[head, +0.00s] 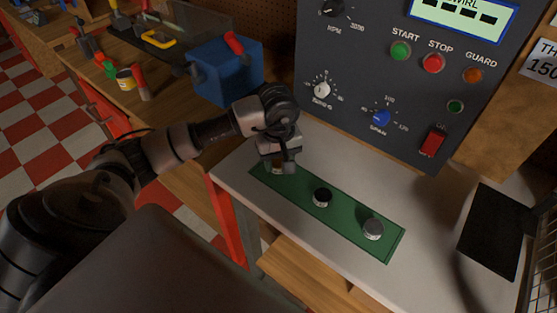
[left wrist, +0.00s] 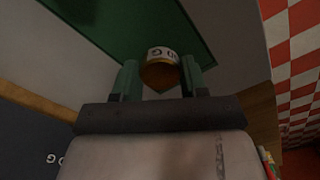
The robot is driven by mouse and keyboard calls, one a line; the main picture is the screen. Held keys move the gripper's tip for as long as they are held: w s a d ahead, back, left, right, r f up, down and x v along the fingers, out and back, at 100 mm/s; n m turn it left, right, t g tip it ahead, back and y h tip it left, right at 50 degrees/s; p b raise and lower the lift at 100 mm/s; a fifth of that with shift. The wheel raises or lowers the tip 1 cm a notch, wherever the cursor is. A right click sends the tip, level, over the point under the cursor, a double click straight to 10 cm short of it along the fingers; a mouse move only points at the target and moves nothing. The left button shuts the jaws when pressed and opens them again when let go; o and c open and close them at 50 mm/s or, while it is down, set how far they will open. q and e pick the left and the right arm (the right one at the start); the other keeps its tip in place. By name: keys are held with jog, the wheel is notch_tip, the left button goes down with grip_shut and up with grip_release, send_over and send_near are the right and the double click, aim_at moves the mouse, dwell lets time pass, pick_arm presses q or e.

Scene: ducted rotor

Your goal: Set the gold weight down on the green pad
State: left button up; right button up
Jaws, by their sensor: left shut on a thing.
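The green pad (head: 345,220) is a long strip on the pale bench top. My left gripper (head: 277,168) is over the pad's far left end in the head view. It is shut on the gold weight (left wrist: 160,70), which shows between the two fingers in the left wrist view, with a pale lettered band on it. In the head view the gold weight (head: 277,170) is mostly hidden by the gripper. I cannot tell whether it touches the pad. A black weight (head: 322,197) and a silver weight (head: 372,229) stand on the pad to the right. My right gripper is not in view.
A grey control panel (head: 400,115) with knobs and buttons stands behind the pad. A blue box (head: 225,72) and several tools are on the wooden bench at the left. A black plate (head: 492,230) lies at the right. Bare bench top lies between pad and plate.

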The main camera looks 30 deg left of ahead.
pick_arm(q)
jog(key=shift+f, duration=0.7)
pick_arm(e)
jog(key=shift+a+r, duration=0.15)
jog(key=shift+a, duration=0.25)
pick_arm(q)
jog(key=shift+f, duration=0.2)
jog(key=o, duration=1)
jog(key=shift+r, duration=0.1)
jog(key=shift+c, duration=0.2)
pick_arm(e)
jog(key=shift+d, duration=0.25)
